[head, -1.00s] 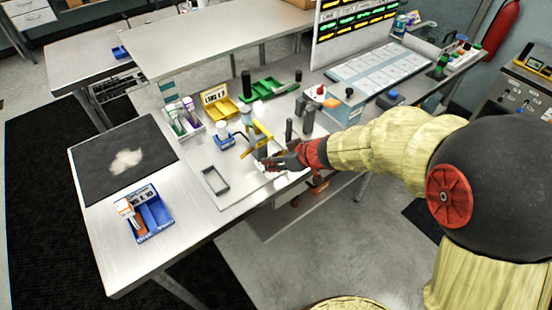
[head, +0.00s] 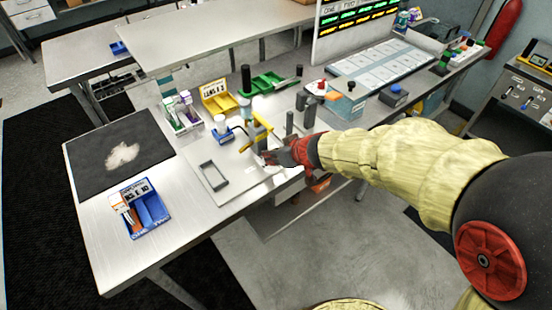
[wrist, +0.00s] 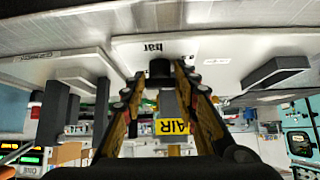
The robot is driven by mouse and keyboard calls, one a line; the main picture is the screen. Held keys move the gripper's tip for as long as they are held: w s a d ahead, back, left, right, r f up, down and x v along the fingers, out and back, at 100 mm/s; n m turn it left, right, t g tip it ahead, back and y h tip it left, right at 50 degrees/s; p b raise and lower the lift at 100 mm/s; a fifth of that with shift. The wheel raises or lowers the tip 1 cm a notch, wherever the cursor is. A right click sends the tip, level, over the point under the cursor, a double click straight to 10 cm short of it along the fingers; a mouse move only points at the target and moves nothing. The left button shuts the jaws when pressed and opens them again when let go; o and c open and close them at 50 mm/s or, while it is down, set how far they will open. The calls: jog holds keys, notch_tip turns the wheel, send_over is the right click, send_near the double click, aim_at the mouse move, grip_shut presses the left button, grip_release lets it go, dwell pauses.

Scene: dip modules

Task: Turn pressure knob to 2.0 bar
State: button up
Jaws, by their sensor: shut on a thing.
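A dark knob (wrist: 160,70) sits in the middle of the wrist view, beside a white plate with the word "bar" (wrist: 167,47), which appears upside down. My gripper (wrist: 160,78) has both fingers closed in on the knob, one on each side. The knob's pointer and any scale marks cannot be read. In the head view my gripper (head: 270,157) is low over the front of the bench fixture, next to a yellow part (head: 260,133). It hides the knob there.
A yellow "AIR" label (wrist: 172,127) shows behind the fingers in the wrist view. A grey rectangular frame (head: 214,176) lies left of my gripper. A blue tray (head: 150,210) and a dark mat (head: 90,165) are further left. Dark posts (head: 309,112) stand close behind my wrist.

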jog(key=shift+s+a+f+m+t+h, duration=0.1)
jog(key=shift+m+t+h, duration=0.1)
jog(key=shift+m+h, duration=0.4)
jog(key=shift+s+a+m+t+h, duration=0.1)
jog(key=shift+m+t+h, duration=0.15)
jog(key=shift+m, duration=0.55)
jog(key=shift+w, duration=0.1)
jog(key=o, duration=1.2)
jog(key=shift+c, duration=0.2)
jog(key=shift+v, duration=2.45)
jog(key=s+d, duration=0.3)
jog(key=s, duration=0.6)
jog(key=s+d, duration=0.3)
jog(key=s, duration=0.7)
jog(key=shift+d, duration=0.1)
